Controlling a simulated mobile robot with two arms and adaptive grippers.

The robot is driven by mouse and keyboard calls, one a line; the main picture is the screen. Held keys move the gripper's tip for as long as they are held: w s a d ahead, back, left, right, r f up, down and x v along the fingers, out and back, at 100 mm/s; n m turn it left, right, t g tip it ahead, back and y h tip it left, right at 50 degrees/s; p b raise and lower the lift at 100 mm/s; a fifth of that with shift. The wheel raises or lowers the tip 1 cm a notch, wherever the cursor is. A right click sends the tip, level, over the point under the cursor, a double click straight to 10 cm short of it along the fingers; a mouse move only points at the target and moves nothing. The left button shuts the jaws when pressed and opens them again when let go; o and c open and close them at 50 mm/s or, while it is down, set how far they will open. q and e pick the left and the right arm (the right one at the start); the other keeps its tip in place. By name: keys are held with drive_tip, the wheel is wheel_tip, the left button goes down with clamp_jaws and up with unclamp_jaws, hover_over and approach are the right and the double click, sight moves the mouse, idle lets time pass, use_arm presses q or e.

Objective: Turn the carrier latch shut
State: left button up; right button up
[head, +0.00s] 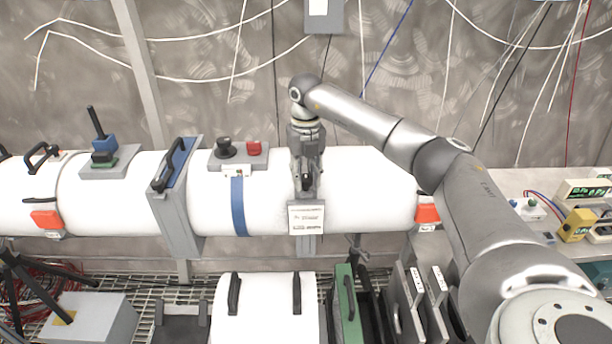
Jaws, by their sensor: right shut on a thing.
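The carrier is a long white cylinder (355,195) lying across the head view, with a blue band (238,205) around it. My right gripper (306,188) comes down from above onto the carrier's front, right of the blue band and just above a white printed label plate (306,219). It is shut on a small part there, which I take to be the carrier latch. The gripper's fingers hide most of that part, so its angle cannot be told. My left gripper is not in view.
Left of my gripper stands a grey block with a black knob (225,147) and a red button (254,148). A grey clamp frame (178,235) with a black handle is further left. Below are a white cylinder (265,310) and a green panel (346,306). Instruments (578,224) stand right.

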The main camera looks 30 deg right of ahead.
sight(306, 178)
drive_tip(key=shift+w+r, duration=0.15)
drive_tip(key=shift+r, duration=0.1)
drive_tip(key=o, duration=0.8)
drive_tip(key=shift+c, duration=0.2)
drive_tip(key=shift+o, duration=1.2)
drive_tip(key=shift+f, duration=0.15)
wheel_tip(306, 178, up, 12)
